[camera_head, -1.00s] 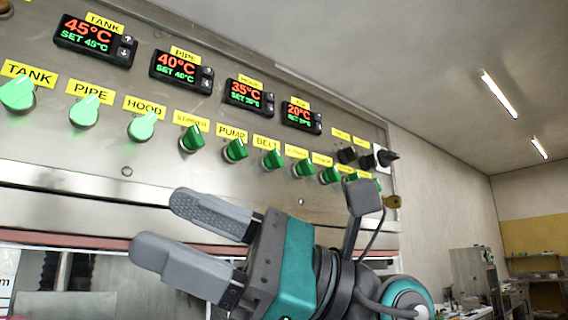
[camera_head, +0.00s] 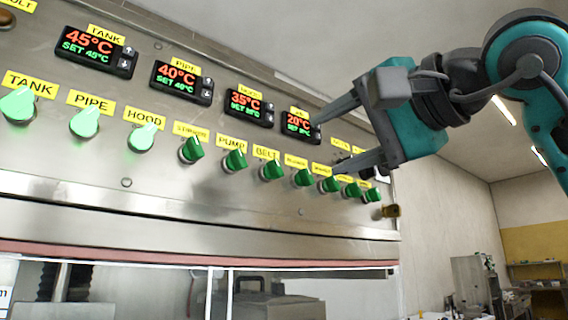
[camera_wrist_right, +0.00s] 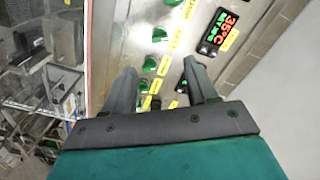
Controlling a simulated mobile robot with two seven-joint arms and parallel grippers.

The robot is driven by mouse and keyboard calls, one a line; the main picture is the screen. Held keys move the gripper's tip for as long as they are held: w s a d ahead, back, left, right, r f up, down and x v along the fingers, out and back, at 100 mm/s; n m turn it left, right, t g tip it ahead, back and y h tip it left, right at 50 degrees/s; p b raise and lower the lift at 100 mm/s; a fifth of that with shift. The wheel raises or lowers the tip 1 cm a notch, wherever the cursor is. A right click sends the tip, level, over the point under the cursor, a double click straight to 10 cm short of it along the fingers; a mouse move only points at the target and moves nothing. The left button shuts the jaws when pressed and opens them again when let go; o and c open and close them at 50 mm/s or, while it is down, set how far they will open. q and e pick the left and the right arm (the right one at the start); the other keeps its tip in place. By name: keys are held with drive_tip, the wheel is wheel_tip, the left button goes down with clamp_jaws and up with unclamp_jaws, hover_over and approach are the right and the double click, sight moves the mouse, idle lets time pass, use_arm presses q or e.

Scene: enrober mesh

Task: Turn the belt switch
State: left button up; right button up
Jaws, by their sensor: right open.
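The belt switch (camera_head: 271,169) is a green knob under the yellow BELT label (camera_head: 266,153), in the row of knobs on the steel panel. My right gripper (camera_head: 327,142) is open and empty, to the right of the belt switch and apart from it. Its fingers point left toward the panel, over the area of the 20°C display and the right-hand knobs. In the right wrist view, the open fingers (camera_wrist_right: 160,68) show before several green knobs; I cannot tell which is the belt switch. My left gripper is not in view.
The panel (camera_head: 70,150) also carries the lit TANK (camera_head: 18,105), PIPE (camera_head: 85,122) and HOOD (camera_head: 142,137) knobs. The PUMP knob (camera_head: 235,160) is close on the belt switch's left, and another green knob (camera_head: 303,178) close on its right. Temperature displays (camera_head: 249,106) sit above.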

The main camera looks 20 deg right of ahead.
sight(279, 168)
use_arm(q)
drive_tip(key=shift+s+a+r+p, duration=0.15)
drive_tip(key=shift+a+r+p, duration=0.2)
drive_tip(key=shift+p, duration=0.3)
use_arm(e)
drive_tip(key=x, duration=1.1)
drive_tip(key=shift+w+f, duration=0.1)
drive_tip(key=shift+w, duration=0.1)
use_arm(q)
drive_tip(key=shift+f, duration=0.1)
use_arm(e)
drive_tip(key=c, duration=1.1)
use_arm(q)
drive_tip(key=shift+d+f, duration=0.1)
use_arm(e)
drive_tip(key=shift+o, duration=0.2)
